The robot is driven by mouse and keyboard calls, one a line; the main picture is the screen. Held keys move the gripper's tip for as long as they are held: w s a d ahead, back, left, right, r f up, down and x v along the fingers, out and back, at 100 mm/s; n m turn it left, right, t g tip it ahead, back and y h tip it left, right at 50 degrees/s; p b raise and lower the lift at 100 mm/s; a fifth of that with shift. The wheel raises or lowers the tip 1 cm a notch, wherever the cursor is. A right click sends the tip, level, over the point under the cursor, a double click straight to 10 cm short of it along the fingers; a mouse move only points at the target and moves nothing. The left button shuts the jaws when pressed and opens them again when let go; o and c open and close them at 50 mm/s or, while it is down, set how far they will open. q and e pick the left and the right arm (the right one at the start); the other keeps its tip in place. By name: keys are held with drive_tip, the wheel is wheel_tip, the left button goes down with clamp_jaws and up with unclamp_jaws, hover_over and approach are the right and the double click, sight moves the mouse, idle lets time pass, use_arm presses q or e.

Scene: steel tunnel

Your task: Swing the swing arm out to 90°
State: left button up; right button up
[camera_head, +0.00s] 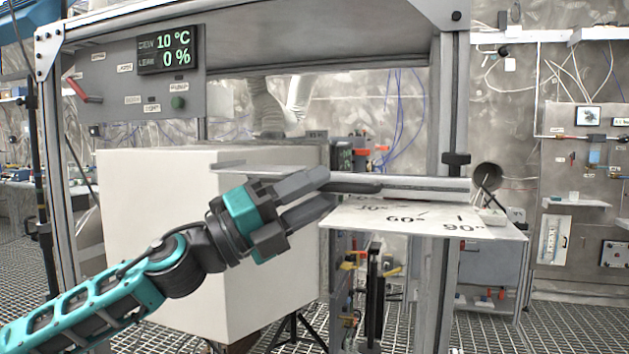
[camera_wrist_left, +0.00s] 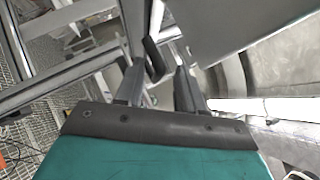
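A dark handle (camera_head: 352,187) is at the bar's left end. My left gripper (camera_head: 331,188) is at the handle's left end, its two fingers apart. In the left wrist view, the dark handle (camera_wrist_left: 153,60) shows between the spread fingertips (camera_wrist_left: 158,75); whether either finger touches it I cannot tell. My right gripper is not in view.
A large white box (camera_head: 165,240) stands behind my left arm. A metal frame post (camera_head: 449,110) rises behind the plate. A panel (camera_head: 135,80) with a red lever and a display reading 10 °C and 0 % hangs upper left. The floor is grating.

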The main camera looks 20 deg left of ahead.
use_arm(q)
drive_tip(key=shift+w+d, duration=0.1)
drive_tip(key=shift+d, duration=0.05)
drive_tip(key=shift+r, duration=0.1)
clamp_jaws()
drive_tip(key=shift+r, duration=0.1)
idle(0.4)
